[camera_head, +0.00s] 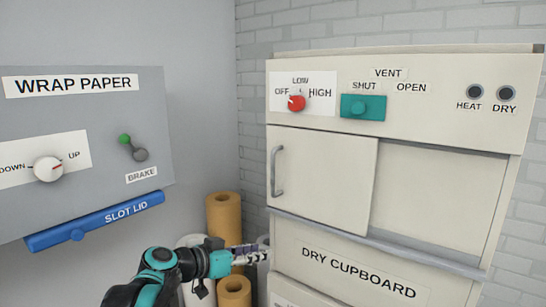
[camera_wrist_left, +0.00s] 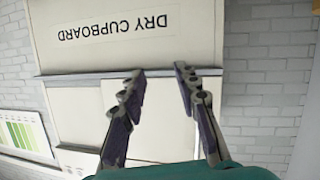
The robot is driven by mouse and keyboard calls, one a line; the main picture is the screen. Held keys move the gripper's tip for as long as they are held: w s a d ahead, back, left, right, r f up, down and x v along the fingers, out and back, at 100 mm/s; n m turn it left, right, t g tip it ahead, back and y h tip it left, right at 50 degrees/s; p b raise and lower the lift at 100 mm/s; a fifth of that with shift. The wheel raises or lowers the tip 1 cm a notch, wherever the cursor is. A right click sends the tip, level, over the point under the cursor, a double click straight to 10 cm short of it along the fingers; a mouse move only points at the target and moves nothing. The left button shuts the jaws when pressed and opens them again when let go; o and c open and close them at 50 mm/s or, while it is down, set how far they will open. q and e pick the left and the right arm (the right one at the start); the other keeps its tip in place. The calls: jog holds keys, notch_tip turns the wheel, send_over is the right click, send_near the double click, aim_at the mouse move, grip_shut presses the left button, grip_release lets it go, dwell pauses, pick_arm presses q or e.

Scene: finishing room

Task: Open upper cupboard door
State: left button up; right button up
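The upper cupboard door (camera_head: 325,180) is a cream panel over the left half of the upper opening of the cupboard. Its vertical grey handle (camera_head: 278,171) is near its left edge. To the right lies a recessed cream surface (camera_head: 437,198). My left gripper (camera_head: 257,252) is below and left of the handle, apart from it, near the cupboard's left side. In the left wrist view, upside down, its two fingers (camera_wrist_left: 158,82) are spread with nothing between them, and the door (camera_wrist_left: 155,130) shows behind. My right gripper is not in view.
A rail (camera_head: 375,243) runs under the door, above the DRY CUPBOARD label (camera_head: 357,270). The control panel above has a red knob (camera_head: 296,103) and teal vent slider (camera_head: 362,107). Paper rolls (camera_head: 223,217) stand left of the cupboard, close to my arm. A blue slot lid (camera_head: 95,221) is further left.

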pick_arm(q)
jog(key=w+a+r+m+t+h+p, duration=0.1)
jog(key=w+r+p, duration=0.35)
jog(key=r, duration=0.45)
jog(key=w+r+m+t+h+p, duration=0.1)
jog(key=w+r+p, duration=0.35)
jog(key=r, duration=0.35)
jog(key=shift+h, duration=0.3)
jog(key=x, duration=0.5)
jog(key=p+x, duration=0.1)
jog(key=x, duration=0.1)
jog(key=shift+w+d+r, duration=0.1)
jog(key=shift+w+r, duration=0.25)
jog(key=shift+w, duration=0.15)
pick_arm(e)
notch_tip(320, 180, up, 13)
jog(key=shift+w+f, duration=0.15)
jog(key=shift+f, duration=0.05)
pick_arm(q)
grip_shut()
